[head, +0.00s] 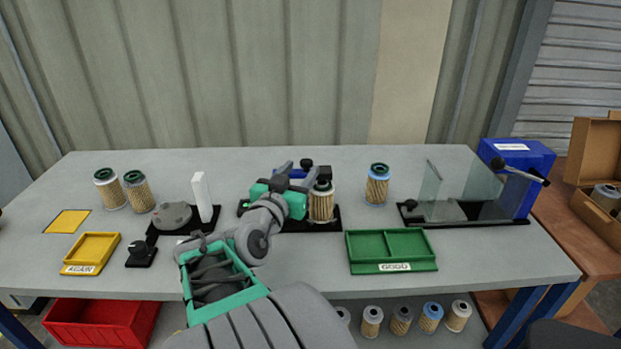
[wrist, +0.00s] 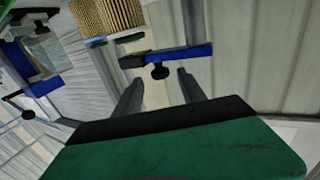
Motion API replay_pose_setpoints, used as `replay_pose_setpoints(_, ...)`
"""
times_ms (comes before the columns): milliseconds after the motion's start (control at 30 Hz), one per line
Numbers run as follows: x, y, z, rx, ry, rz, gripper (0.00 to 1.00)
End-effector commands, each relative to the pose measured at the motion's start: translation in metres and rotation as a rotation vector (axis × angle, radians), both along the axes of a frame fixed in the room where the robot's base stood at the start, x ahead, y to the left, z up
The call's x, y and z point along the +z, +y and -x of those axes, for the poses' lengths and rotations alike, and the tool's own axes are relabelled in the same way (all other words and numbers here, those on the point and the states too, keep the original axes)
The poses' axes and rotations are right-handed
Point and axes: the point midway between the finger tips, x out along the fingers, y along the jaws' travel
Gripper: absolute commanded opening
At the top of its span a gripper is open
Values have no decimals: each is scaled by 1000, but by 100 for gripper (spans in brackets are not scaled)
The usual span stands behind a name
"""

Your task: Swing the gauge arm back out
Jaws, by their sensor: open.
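The gauge's blue arm (head: 297,173) is above the black base (head: 328,225) at mid-table; it also shows in the wrist view (wrist: 190,54). Its black end block (head: 324,172) is at or over the top of a pleated cartridge (head: 321,204) standing on the base; I cannot tell whether they touch. A black knob (wrist: 160,72) hangs from the arm in the wrist view. My gripper (wrist: 160,77) is open and empty, its fingertips on either side of the knob's line and seemingly just short of it. In the head view my wrist hides part of the gauge.
A pleated cartridge (head: 377,185) stands right of the gauge, two others (head: 138,192) at far left. A white post (head: 201,196) stands left. The green GOOD tray (head: 391,267) and yellow AGAIN tray (head: 91,269) lie in front. A clear-panelled blue device (head: 520,165) is at right.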

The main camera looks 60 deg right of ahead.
Motion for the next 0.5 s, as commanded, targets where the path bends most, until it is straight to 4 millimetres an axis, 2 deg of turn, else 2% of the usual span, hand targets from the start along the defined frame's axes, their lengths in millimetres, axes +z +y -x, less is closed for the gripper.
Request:
replay_pose_setpoints(300, 5, -55, -2, -4, 1, 2, 48)
replay_pose_setpoints(500, 4, -75, -6, 0, 0, 2, 48)
